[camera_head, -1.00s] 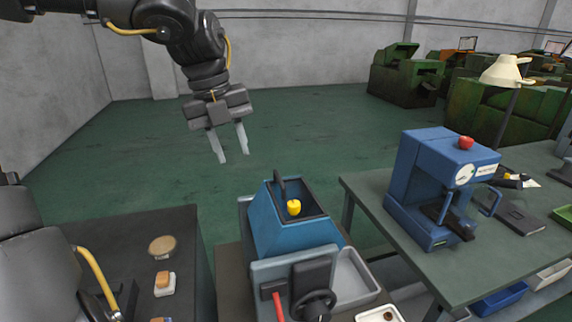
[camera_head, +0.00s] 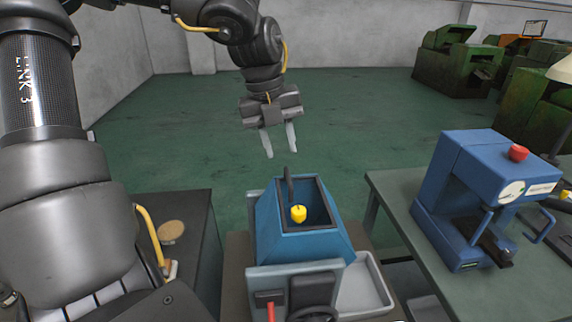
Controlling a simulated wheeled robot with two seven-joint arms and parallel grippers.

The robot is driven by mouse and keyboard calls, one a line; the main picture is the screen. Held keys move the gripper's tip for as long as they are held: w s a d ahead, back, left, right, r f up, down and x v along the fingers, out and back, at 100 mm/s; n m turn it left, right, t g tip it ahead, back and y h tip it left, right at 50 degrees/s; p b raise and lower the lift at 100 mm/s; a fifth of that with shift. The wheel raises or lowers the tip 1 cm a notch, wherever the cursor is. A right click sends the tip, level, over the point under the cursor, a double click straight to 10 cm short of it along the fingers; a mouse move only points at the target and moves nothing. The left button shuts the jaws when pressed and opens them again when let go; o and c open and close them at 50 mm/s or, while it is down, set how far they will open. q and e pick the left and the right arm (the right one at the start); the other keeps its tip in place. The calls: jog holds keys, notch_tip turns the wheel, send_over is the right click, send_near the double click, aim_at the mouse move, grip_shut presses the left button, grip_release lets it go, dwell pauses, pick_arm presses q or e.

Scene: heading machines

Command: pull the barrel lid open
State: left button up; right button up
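A blue tapered barrel housing (camera_head: 281,252) stands at the lower middle, its dark open top facing up. A thin dark upright flap (camera_head: 289,186) stands at the rear left edge of the opening; I cannot tell whether it is the lid. A small yellow rounded thing (camera_head: 299,214) shows in the opening. My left gripper (camera_head: 281,156) points down above and behind the housing, fingers apart, with nothing between them. It appears apart from the flap and the housing. My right gripper is not in view.
A dark bench (camera_head: 196,228) with a round tan disc (camera_head: 171,233) is at left, partly hidden by my large arm link. A grey tray (camera_head: 364,292) sits right of the housing. A blue press (camera_head: 472,190) with a red knob (camera_head: 518,153) stands on the right table (camera_head: 395,190). Open green floor lies behind.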

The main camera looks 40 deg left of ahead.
aim_at(288, 175)
pick_arm(q)
jog(key=f, duration=0.2)
jog(key=w+f, duration=0.1)
jog(key=f, duration=0.1)
jog(key=shift+w+d+f+p, duration=0.15)
jog(key=shift+f+p, duration=0.25)
jog(key=shift+d+f, duration=0.15)
jog(key=shift+f, duration=0.7)
grip_shut()
